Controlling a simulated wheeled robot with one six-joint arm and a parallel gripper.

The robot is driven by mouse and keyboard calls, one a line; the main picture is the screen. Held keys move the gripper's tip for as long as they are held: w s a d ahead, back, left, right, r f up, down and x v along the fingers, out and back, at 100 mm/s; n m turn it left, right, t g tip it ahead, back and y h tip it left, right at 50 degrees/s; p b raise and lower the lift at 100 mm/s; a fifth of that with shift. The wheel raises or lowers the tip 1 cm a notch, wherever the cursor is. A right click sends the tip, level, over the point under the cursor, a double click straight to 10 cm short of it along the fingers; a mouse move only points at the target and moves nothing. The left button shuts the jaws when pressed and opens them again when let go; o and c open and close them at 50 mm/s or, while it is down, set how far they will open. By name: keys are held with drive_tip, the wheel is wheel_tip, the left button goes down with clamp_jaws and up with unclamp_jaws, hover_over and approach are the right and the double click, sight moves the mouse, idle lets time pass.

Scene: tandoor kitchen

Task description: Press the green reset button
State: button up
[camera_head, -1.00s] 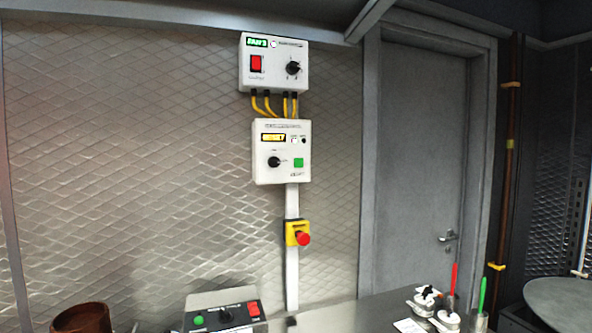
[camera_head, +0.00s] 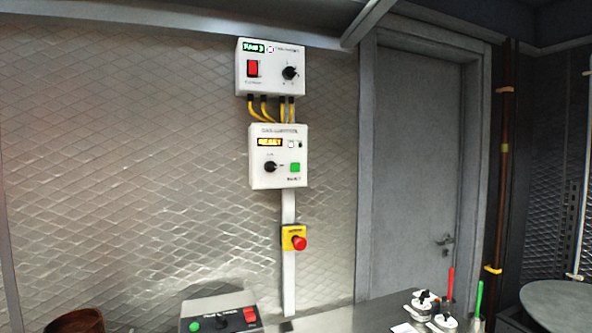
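The box has an amber display (camera_head: 270,142) that appears to read RESET and a black knob (camera_head: 270,167) left of the button. Nothing covers the button. A separate round green button (camera_head: 194,326) sits on a grey box low in the picture. My gripper is not in view.
Above is another white box (camera_head: 243,85) with a red switch and knob, joined by yellow cables. Below is a red emergency stop (camera_head: 299,243) on yellow. A counter (camera_head: 340,319) holds valves with red and green handles (camera_head: 478,297). A brown pot (camera_head: 80,321) stands lower left.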

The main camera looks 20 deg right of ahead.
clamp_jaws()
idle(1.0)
